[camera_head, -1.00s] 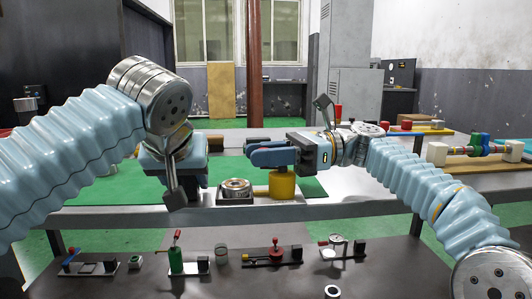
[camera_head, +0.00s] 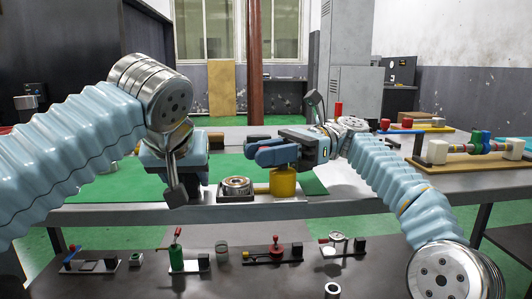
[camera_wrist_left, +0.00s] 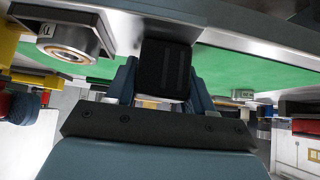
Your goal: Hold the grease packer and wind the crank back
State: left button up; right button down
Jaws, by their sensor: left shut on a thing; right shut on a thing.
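The grease packer stands on the bench edge in the head view. Its round metal cup (camera_head: 237,187) sits in a square frame, with a yellow cylinder (camera_head: 283,182) to its right. In the left wrist view the cup (camera_wrist_left: 68,52) is beside a black block (camera_wrist_left: 165,68) between my left fingers. My left gripper (camera_head: 190,170), partly hidden by its own wrist in the head view, is shut on this block. My right gripper (camera_head: 272,153) is shut above the yellow cylinder. What it grips, likely the crank's handle, is hidden by its blue fingers.
A green mat (camera_head: 110,188) covers much of the bench. A wooden board with white blocks and coloured valves (camera_head: 478,148) lies at the right. Several small fixtures stand on the dark front table (camera_head: 250,285). A red-brown post (camera_head: 254,70) rises behind the bench.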

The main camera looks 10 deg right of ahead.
jog(key=c, duration=1)
grip_release()
jog(key=shift+o, duration=0.2)
